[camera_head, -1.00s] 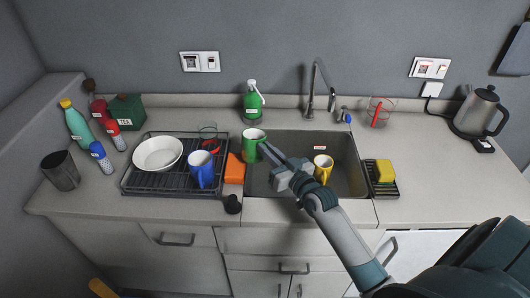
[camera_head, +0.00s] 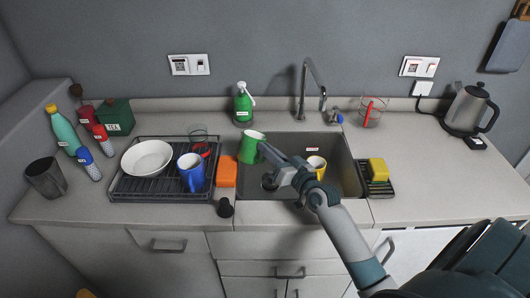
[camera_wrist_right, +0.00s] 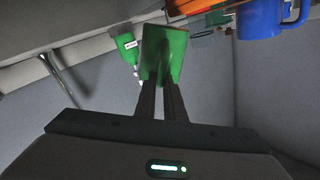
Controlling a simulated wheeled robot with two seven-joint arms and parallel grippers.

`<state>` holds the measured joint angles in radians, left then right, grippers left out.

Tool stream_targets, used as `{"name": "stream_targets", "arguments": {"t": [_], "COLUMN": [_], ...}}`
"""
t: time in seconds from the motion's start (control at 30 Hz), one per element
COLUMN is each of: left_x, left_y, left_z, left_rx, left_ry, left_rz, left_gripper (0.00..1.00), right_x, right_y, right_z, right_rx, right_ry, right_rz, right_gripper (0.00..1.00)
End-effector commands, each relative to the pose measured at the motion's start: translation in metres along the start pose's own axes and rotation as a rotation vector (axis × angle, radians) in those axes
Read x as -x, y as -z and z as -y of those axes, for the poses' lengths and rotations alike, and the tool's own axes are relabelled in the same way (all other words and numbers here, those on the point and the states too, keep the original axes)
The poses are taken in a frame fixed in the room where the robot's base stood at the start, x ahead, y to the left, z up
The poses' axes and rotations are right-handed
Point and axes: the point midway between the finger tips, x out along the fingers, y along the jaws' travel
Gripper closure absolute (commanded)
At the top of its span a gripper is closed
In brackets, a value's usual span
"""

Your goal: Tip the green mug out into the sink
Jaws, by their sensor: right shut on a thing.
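The green mug (camera_head: 250,147) is held at the left end of the sink (camera_head: 345,150), near its left rim. It leans a little, with its pale mouth still facing mostly upward. My right gripper (camera_head: 264,150) is shut on the mug's right side. In the right wrist view, the gripper's fingers (camera_wrist_right: 160,90) reach up to the green mug (camera_wrist_right: 163,52). The mug's contents cannot be made out. My left gripper is not in view.
The faucet (camera_head: 302,95) rises behind the sink. An orange block (camera_head: 227,172) and a drying rack (camera_head: 135,188) with a white bowl (camera_head: 147,157) and a blue mug (camera_head: 191,172) are left; a yellow sponge (camera_head: 378,170) is right.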

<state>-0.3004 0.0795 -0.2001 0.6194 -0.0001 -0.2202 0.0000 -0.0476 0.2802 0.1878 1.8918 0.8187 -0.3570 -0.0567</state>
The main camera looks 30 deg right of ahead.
Motion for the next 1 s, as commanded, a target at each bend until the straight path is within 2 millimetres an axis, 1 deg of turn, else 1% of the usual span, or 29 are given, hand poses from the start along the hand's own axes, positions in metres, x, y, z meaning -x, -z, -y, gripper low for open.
{"name": "stream_targets", "arguments": {"t": [0.37,0.83,1.0], "left_x": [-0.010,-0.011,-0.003], "left_y": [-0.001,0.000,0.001], "left_z": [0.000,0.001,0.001], "left_rx": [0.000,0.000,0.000], "left_ry": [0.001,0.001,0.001], "left_rz": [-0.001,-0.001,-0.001], "left_gripper": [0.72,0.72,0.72], "right_x": [0.000,-0.001,0.000], "right_y": [0.003,-0.012,-0.007], "right_z": [-0.013,-0.021,-0.020], "right_rx": [-0.068,-0.365,-0.427], "right_ry": [0.001,0.001,0.002], "right_rz": [-0.004,-0.004,-0.003], "right_gripper": [1.00,1.00,1.00]}}
